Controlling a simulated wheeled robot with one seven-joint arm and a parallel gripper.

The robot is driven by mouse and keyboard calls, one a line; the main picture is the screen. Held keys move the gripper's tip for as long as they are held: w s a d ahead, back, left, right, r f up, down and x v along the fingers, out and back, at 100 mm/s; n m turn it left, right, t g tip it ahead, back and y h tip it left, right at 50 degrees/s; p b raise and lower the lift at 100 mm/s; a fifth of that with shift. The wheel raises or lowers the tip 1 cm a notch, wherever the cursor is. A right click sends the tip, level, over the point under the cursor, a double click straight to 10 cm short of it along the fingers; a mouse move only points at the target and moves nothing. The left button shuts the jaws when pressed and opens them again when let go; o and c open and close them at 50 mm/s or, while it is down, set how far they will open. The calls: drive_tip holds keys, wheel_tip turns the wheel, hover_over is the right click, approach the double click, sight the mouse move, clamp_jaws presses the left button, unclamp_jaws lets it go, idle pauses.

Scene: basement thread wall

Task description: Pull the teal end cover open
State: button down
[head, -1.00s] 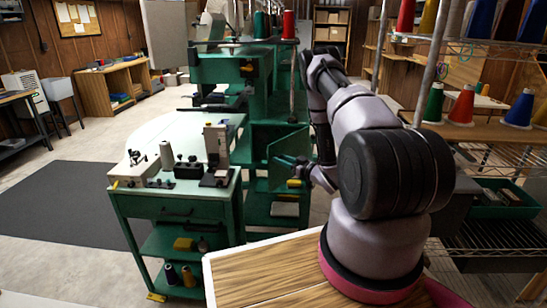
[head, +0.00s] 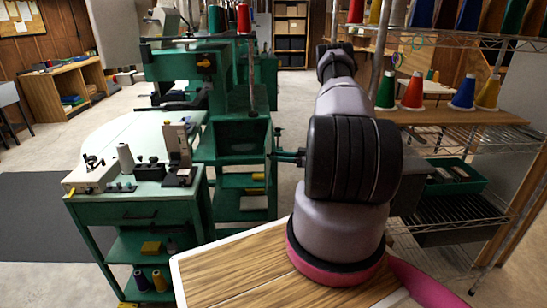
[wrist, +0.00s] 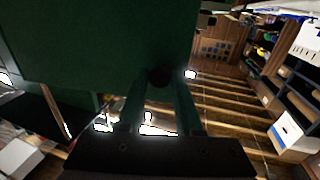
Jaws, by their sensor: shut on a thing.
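The teal end cover (head: 272,138) stands swung out at the right side of the green machine's end in the head view, seen almost edge-on. The dark box-like opening (head: 243,138) beside it is exposed. In the wrist view the cover (wrist: 95,45) is a large dark green panel filling the upper left. My gripper (wrist: 160,84) has its two teal fingers closed around a round dark knob (wrist: 159,75) at the panel's edge. In the head view my gripper (head: 280,156) reaches left to the cover; the knob is hidden there.
A green worktable (head: 140,205) with small tools and a thread cone stands left of the machine. A wooden-topped surface (head: 235,275) lies in front. A wire rack (head: 455,215) with thread spools is at right. Floor shows between machine and rack.

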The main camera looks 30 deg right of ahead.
drive_tip(key=shift+w+d, duration=0.15)
drive_tip(key=shift+d, duration=0.1)
drive_tip(key=c, duration=0.6)
unclamp_jaws()
drive_tip(key=shift+w, duration=0.1)
drive_tip(key=shift+a, duration=0.15)
